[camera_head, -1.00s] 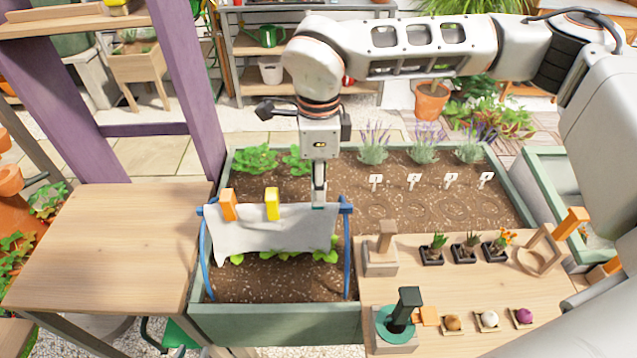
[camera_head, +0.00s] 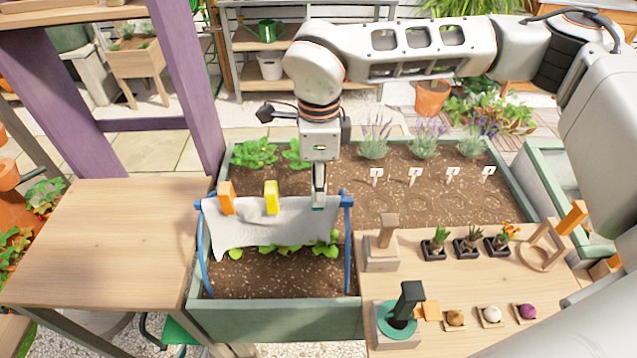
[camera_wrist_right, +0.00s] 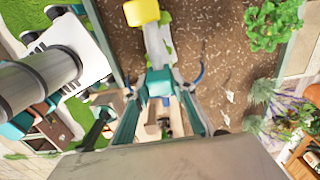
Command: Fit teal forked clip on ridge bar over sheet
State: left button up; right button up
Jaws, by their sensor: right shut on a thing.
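The white sheet (camera_head: 265,230) hangs over the ridge bar, whose blue end (camera_head: 346,200) shows at the right of the hooped frame. An orange clip (camera_head: 226,198) and a yellow clip (camera_head: 271,198) sit on the bar over the sheet. My right gripper (camera_head: 319,198) points down at the sheet's right end, shut on the teal forked clip (camera_head: 318,207). The clip also shows between the fingers in the right wrist view (camera_wrist_right: 158,82). It is at the bar's height; I cannot tell whether its prongs straddle the bar. My left gripper is not in view.
The planter bed (camera_head: 275,318) holds soil and seedlings under the sheet. A bare wooden table (camera_head: 100,240) stands at the left. A wooden work surface (camera_head: 450,275) at the right carries small pots, bulbs, wooden stands and a dark green tool (camera_head: 410,302).

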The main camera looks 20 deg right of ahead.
jog(key=shift+f, duration=0.4)
jog(key=o, duration=1)
notch_tip(320, 180, up, 12)
